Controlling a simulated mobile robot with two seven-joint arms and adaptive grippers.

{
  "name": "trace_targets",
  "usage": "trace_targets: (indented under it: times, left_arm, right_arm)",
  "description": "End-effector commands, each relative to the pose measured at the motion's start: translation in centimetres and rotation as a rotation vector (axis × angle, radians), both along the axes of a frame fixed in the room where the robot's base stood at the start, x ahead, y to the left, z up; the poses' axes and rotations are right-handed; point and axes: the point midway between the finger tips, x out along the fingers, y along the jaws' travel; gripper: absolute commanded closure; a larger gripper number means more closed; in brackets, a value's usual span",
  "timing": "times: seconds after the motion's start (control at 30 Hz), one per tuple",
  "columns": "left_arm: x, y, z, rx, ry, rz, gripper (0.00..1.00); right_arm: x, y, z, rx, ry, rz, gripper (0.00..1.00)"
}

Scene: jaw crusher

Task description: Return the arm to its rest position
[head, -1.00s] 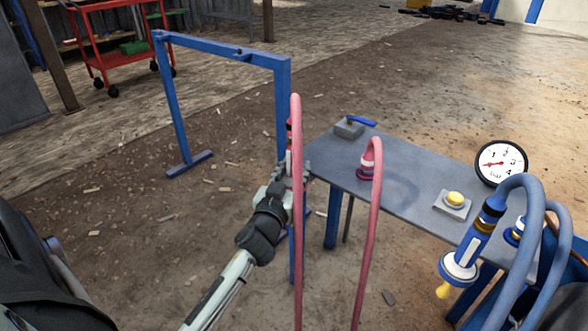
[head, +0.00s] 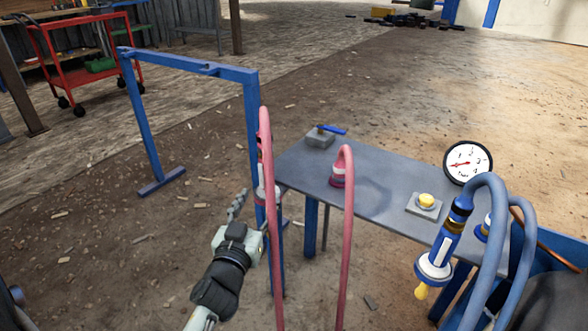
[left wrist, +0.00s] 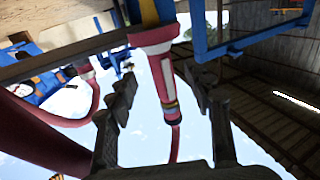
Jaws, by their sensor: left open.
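My left gripper (head: 243,208) is in the lower middle of the head view, left of the two red hoses. Its jaws are open and empty. A red and white hose coupling (head: 266,192) sits by the right post of the blue frame (head: 252,110), just right of my gripper and apart from it. In the left wrist view, the two dark fingers of my left gripper (left wrist: 160,95) are spread, and the red coupling (left wrist: 155,65) shows in the gap beyond them. My right gripper is not in view.
A grey table (head: 385,195) stands to the right, with a second red coupling (head: 338,175), a blue-handled valve (head: 320,137), a yellow button (head: 427,201) and a pressure gauge (head: 468,162). A blue coupling (head: 438,252) hangs at the right front. The floor left of my gripper is open.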

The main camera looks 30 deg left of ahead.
Motion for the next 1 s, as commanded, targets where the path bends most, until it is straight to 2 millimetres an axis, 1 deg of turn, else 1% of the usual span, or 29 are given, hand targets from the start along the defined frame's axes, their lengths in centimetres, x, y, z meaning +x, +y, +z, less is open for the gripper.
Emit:
trace_targets:
  times: [0.17, 0.23, 0.27, 0.37, 0.4, 0.47, 0.5, 0.57, 0.6, 0.63, 0.7, 0.8, 0.9, 1.0]
  left_arm:
    - [-0.2, 0.0, 0.0, 0.001, 0.001, 0.0, 0.49]
    - [-0.3, 0.1, -0.4, -0.002, 0.029, 0.009, 0.49]
    - [-0.4, 0.2, -0.9, -0.005, 0.055, 0.018, 0.49]
    - [-1.6, 0.5, -4.2, -0.015, 0.228, 0.055, 0.49]
    - [-2.5, 0.3, -6.2, -0.02, 0.333, 0.063, 0.49]
    - [-4.5, -0.4, -9.7, -0.024, 0.514, 0.055, 0.49]
    - [-6.0, -1.1, -11.9, -0.023, 0.634, 0.036, 0.49]
    - [-8.6, -2.3, -14.7, -0.019, 0.802, -0.007, 0.49]
    - [-10.4, -3.2, -16.3, -0.016, 0.905, -0.042, 0.49]
    - [-11.7, -3.9, -17.2, -0.013, 0.976, -0.07, 0.49]
    - [-14.4, -5.2, -19.0, -0.005, 1.114, -0.136, 0.49]
    - [-17.4, -6.6, -20.4, 0.003, 1.247, -0.214, 0.49]
    - [-18.9, -7.3, -21.0, 0.007, 1.31, -0.255, 0.49]
    - [-19.2, -7.5, -21.2, 0.007, 1.326, -0.265, 0.49]
  right_arm:
    - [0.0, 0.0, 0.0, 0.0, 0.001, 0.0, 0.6]
    - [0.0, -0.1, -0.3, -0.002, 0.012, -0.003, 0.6]
    - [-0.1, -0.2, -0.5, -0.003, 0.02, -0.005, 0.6]
    - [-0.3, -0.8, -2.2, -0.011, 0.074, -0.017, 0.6]
    - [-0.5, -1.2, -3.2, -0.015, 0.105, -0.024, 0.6]
    - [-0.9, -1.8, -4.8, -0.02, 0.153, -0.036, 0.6]
    - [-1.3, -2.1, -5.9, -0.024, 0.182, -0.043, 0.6]
    - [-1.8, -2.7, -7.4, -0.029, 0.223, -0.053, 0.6]
    - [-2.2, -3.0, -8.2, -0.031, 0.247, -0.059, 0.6]
    - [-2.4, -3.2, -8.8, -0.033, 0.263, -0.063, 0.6]
    - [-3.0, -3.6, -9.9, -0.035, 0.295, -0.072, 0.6]
    - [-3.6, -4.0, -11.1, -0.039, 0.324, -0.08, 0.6]
    - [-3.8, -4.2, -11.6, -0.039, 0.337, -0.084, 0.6]
    - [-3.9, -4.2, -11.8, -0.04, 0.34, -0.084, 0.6]
